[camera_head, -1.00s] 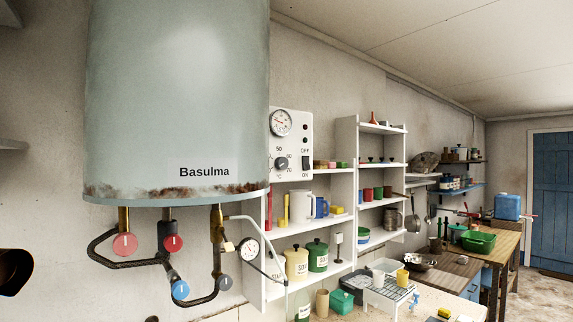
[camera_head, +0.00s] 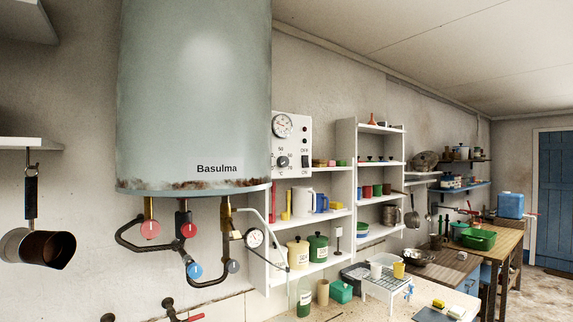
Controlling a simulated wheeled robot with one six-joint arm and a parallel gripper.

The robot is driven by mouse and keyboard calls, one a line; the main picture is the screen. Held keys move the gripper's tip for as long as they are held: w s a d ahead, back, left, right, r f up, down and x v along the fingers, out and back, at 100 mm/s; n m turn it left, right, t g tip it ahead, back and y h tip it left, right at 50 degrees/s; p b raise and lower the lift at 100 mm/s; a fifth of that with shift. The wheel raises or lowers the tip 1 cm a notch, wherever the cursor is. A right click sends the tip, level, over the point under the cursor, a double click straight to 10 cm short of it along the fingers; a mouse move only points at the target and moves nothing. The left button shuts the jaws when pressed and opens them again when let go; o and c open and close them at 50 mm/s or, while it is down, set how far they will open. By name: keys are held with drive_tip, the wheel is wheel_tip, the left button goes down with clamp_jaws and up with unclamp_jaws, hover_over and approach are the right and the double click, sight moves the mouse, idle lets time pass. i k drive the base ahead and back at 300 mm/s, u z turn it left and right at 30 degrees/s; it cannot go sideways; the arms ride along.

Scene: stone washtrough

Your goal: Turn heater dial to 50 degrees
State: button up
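The heater dial (camera_head: 282,162) is a dark round knob on a white control panel (camera_head: 304,133) just right of the heater tank. Numbers stand around the dial, among them one that looks like 50 at its top; its exact setting is too small to read. Above it on the panel is a round gauge (camera_head: 282,125) with a red needle. A dark ON/OFF switch (camera_head: 304,160) sits to the dial's right. The heater (camera_head: 195,90) is a large pale tank marked Basulma with a rusty lower rim. My gripper is not in view.
Pipes with red valves (camera_head: 150,229) and a blue valve (camera_head: 195,270) hang under the tank, beside a small pressure gauge (camera_head: 255,238). White shelves (camera_head: 346,190) with jars stand right of the panel. A saucepan (camera_head: 40,248) hangs at left. A wire rack (camera_head: 383,284) stands on the counter below.

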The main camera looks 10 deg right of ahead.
sight(282, 162)
drive_tip(key=k, duration=0.2)
drive_tip(key=z, duration=1.45)
drive_tip(key=i, duration=1.35)
drive_tip(key=u, duration=0.95)
